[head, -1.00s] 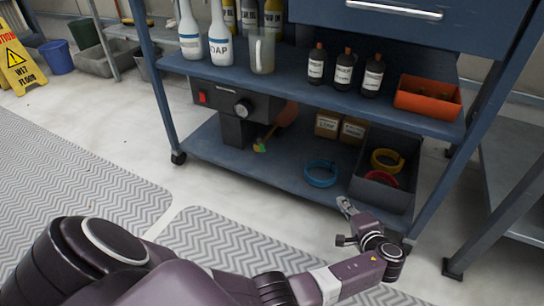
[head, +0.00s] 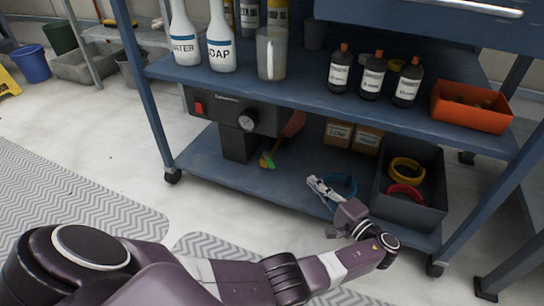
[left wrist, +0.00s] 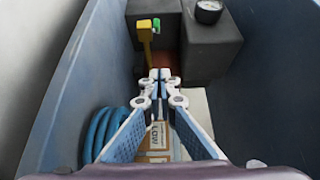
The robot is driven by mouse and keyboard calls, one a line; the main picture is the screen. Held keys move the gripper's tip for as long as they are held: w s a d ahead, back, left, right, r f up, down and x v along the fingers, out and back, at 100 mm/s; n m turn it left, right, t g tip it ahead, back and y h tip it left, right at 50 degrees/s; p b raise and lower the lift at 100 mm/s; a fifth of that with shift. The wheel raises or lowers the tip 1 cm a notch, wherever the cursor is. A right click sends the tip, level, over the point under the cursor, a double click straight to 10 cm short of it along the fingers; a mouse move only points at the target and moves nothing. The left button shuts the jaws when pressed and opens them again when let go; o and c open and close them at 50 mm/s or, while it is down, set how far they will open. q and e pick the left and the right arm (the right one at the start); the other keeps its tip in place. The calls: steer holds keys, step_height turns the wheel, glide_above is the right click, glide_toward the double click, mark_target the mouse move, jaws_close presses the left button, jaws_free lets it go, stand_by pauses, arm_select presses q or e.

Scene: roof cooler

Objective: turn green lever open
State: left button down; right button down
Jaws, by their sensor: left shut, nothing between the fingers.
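The green lever (head: 265,161) is a small green piece with yellow beside it, under the dark machine (head: 236,118) on the lower shelf. In the left wrist view, green (left wrist: 178,17) and yellow (left wrist: 146,32) parts show ahead, beyond the fingertips. My left gripper (head: 313,181) is over the lower shelf, right of the lever and apart from it. In the left wrist view its fingers (left wrist: 160,74) meet at the tips with nothing between them. The lever's exact angle is too small to tell. My right gripper is not in view.
A blue coil (head: 341,188) lies just beside my left gripper. Cardboard boxes (head: 353,135) stand behind it, and a dark bin (head: 412,208) with yellow and red rings stands to the right. The upper shelf (head: 300,92) with bottles hangs above. Bare shelf lies between gripper and lever.

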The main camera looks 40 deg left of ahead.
mark_target(269, 161)
arm_select(q)
steer(key=shift+w+a, duration=0.2)
steer(key=shift+a, duration=0.2)
steer(key=b+x, duration=0.2)
steer(key=x, duration=0.2)
steer(key=b+x, duration=0.2)
steer(key=x, duration=0.3)
steer(key=shift+f, duration=0.25)
steer(key=shift+s+a+r, duration=0.15)
steer(key=shift+s+a, duration=0.3)
steer(key=shift+a, duration=0.2)
steer(key=shift+s+a+b, duration=0.35)
steer(key=shift+s+a, duration=0.35)
steer(key=shift+s, duration=0.4)
steer(key=shift+r, duration=0.1)
